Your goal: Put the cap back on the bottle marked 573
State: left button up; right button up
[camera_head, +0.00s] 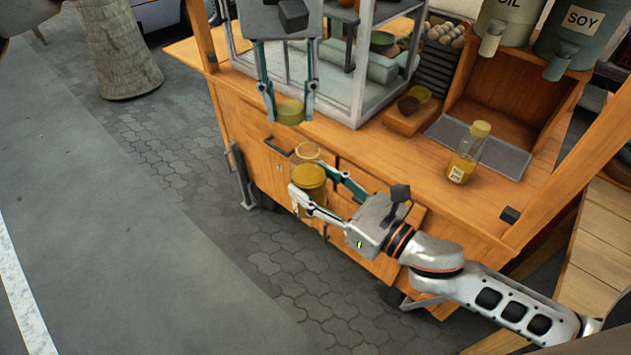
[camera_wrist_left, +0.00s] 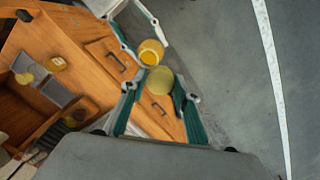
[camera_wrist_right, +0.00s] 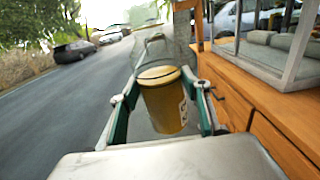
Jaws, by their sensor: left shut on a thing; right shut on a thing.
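My left gripper (camera_head: 288,104) is shut on a yellow-green cap (camera_head: 290,112) and holds it in the air beside the cart. The cap also shows in the left wrist view (camera_wrist_left: 160,80). My right gripper (camera_head: 308,186) is shut on an open bottle (camera_head: 309,182) with yellow contents, held upright below and slightly right of the cap. The bottle shows close in the right wrist view (camera_wrist_right: 163,102), with a pale label partly turned away at its right side. Its number cannot be read. The cap and bottle appear apart.
A second, capped yellow bottle (camera_head: 467,153) stands on the wooden counter (camera_head: 420,170), label too small to read. A framed glass case (camera_head: 357,90) stands close to my left gripper. A SOY dispenser (camera_head: 578,35) hangs at upper right. Open pavement (camera_head: 170,180) lies left of the cart.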

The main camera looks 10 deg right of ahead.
pick_arm(q)
jog(key=shift+s+d+r, duration=0.25)
jog(key=shift+d+r, duration=0.15)
jog(key=shift+d, duration=0.2)
jog(key=shift+s+d+r, duration=0.25)
jog(key=shift+d+r, duration=0.1)
jog(key=shift+d, duration=0.25)
jog(key=shift+f, duration=0.1)
jog(key=shift+f, duration=1.9)
jog(key=shift+f, duration=0.9)
jog(key=shift+f, duration=0.55)
